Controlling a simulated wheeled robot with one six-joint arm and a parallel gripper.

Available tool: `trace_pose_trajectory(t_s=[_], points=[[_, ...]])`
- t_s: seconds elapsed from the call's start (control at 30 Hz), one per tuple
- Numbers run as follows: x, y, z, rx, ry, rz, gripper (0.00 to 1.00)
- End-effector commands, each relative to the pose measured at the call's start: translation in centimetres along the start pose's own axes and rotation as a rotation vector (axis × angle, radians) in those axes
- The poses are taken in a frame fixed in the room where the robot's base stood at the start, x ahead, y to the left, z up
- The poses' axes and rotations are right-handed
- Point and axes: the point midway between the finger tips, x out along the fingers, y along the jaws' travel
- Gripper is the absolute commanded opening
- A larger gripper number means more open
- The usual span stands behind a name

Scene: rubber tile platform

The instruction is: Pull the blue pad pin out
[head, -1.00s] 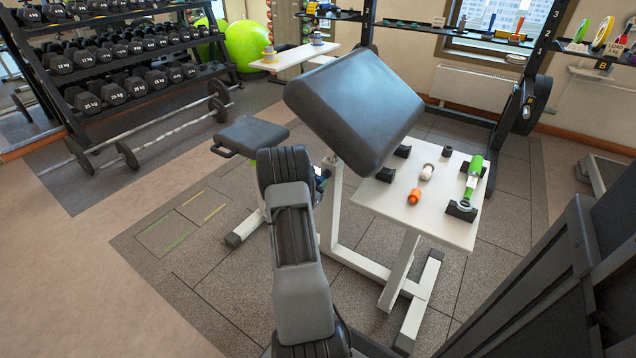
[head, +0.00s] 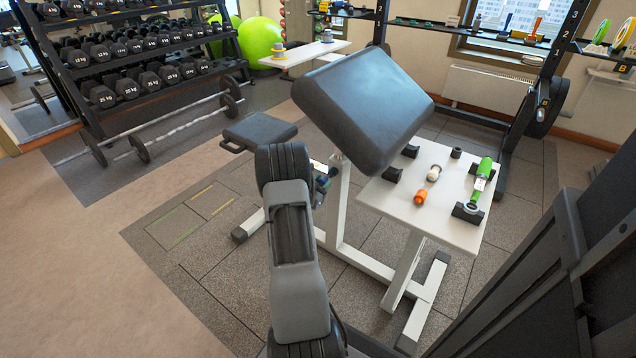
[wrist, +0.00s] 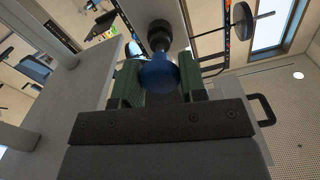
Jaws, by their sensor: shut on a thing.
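The blue pad pin (wrist: 158,74) shows in the wrist view as a round blue knob between the green finger pads of my gripper (wrist: 160,86). My gripper is shut on the knob. A black collar (wrist: 160,36) sits behind the knob, against the pale post (wrist: 150,12). I cannot tell how far the pin's shaft sits in the post. In the head view a bit of blue (head: 322,183) shows beside the bench frame below the dark pad (head: 365,108). My arm hides most of the gripper there.
The bench's white side table (head: 400,206) holds black holders, an orange piece (head: 420,198) and a green-handled tool (head: 482,178). A dark seat (head: 260,130) stands left of the pad. A dumbbell rack (head: 130,65) stands at the back left.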

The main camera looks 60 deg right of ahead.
Motion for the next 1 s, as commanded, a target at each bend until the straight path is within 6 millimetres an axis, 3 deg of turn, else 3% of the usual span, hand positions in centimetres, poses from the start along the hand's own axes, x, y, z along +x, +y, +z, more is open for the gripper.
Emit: trace_pose_trajectory(t_s=[0.3, 0.63, 0.77, 1.0], points=[[-0.1, 0.1, 0.1, -0.005, -0.002, 0.001, 0.64], [-0.7, 0.0, 0.0, -0.005, -0.004, -0.001, 0.64], [-2.6, -0.1, -0.1, -0.006, -0.005, -0.002, 0.64], [-7.6, -0.2, -0.2, -0.007, -0.004, -0.005, 0.64]])
